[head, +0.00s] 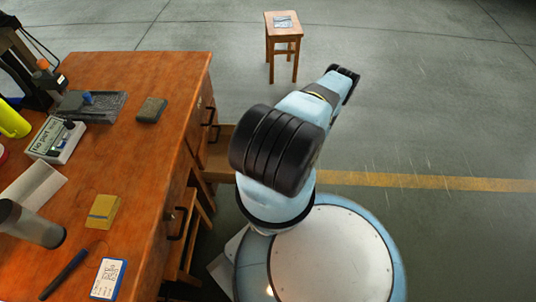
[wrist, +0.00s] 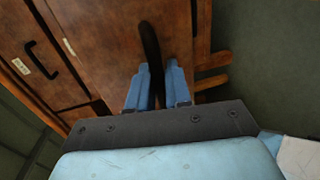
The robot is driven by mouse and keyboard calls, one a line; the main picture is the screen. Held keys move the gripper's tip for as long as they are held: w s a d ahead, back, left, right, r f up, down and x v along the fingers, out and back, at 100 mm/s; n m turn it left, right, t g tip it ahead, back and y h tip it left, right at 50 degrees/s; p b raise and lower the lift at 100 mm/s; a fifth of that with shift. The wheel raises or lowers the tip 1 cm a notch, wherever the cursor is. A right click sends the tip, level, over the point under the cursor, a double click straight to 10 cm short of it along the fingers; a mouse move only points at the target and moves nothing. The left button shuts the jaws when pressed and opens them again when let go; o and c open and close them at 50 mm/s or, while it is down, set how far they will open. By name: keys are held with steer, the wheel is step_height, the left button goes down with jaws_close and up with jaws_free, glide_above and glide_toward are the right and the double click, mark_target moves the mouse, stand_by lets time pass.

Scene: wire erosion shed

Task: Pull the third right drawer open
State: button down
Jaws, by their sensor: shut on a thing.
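In the wrist view, my gripper (wrist: 158,67) is shut on a dark drawer handle (wrist: 150,42), with a blue finger on each side of it. The handle belongs to a brown wooden drawer front (wrist: 105,35) with a small pale label (wrist: 68,46). In the head view, my arm hides the gripper and the handle it holds. A brown drawer (head: 218,140) there stands out from the side of the desk, partly behind my arm. I cannot tell its full opening.
The desk top (head: 150,190) carries a grey block (head: 151,110), a yellow box (head: 103,211) and other items. Another drawer handle (wrist: 40,62) is left in the wrist view. A stool (head: 283,31) stands at the back. The floor to the right is clear.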

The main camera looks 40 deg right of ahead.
steer(key=shift+s+f, duration=0.1)
steer(key=shift+f, duration=0.05)
steer(key=c, duration=1.3)
jaws_free()
steer(key=shift+o, duration=0.2)
steer(key=v, duration=1.3)
steer(key=shift+s+d, duration=0.15)
steer(key=shift+d, duration=0.15)
